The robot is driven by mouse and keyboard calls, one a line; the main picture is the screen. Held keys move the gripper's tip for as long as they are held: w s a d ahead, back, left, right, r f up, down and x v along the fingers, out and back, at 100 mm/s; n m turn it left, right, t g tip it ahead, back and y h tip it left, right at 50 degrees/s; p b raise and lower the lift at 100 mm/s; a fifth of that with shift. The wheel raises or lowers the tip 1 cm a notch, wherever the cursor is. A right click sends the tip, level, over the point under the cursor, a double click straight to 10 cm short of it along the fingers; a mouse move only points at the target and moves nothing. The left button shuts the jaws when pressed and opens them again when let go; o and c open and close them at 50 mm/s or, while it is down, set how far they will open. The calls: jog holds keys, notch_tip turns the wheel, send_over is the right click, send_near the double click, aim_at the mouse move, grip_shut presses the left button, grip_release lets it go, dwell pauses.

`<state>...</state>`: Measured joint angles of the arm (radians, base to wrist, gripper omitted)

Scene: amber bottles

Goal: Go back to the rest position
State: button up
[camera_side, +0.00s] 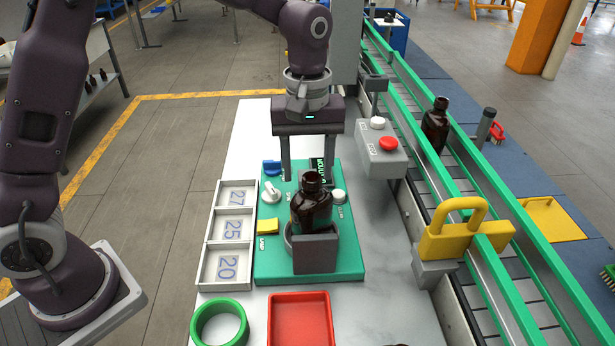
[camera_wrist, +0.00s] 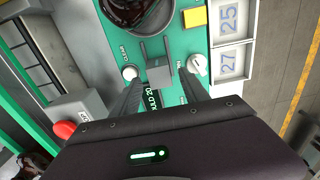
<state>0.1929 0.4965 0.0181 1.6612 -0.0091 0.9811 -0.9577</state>
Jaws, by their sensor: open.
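My gripper (camera_side: 313,176) is above the back part of the green station board (camera_side: 345,268), with its two fingers apart and nothing between them. In the wrist view my gripper (camera_wrist: 165,92) also shows spread fingers over the board. An amber bottle (camera_side: 311,205) stands upright in the grey holder (camera_side: 316,254) on the board, in front of the gripper and apart from it. The wrist view shows part of the bottle (camera_wrist: 130,12) at the top edge.
A conveyor with green rails (camera_side: 470,150) runs along the right and carries another amber bottle (camera_side: 435,125). A control box with a red button (camera_side: 388,143) stands beside the gripper. Number trays (camera_side: 224,247), a green ring (camera_side: 219,322) and a red tray (camera_side: 299,296) lie around the board.

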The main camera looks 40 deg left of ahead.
notch_tip(320, 180, up, 4)
jog(key=shift+r, duration=0.1)
jog(key=shift+s+a+r, duration=0.15)
jog(key=shift+s+r, duration=0.05)
jog(key=shift+r, duration=0.05)
jog(key=s+a+r+m+t, duration=0.2)
jog(key=s+a+r+m, duration=0.15)
jog(key=s, duration=0.45)
jog(key=s+a+r+m+t, duration=0.2)
jog(key=s+r, duration=0.3)
jog(key=s, duration=0.2)
jog(key=s+a+f+m+t, duration=0.1)
jog(key=s+f+m, duration=0.1)
jog(key=s, duration=0.6)
jog(key=shift+s+a+f+m+t, duration=0.2)
jog(key=shift+s+f+m+t, duration=0.15)
jog(key=shift+m, duration=0.4)
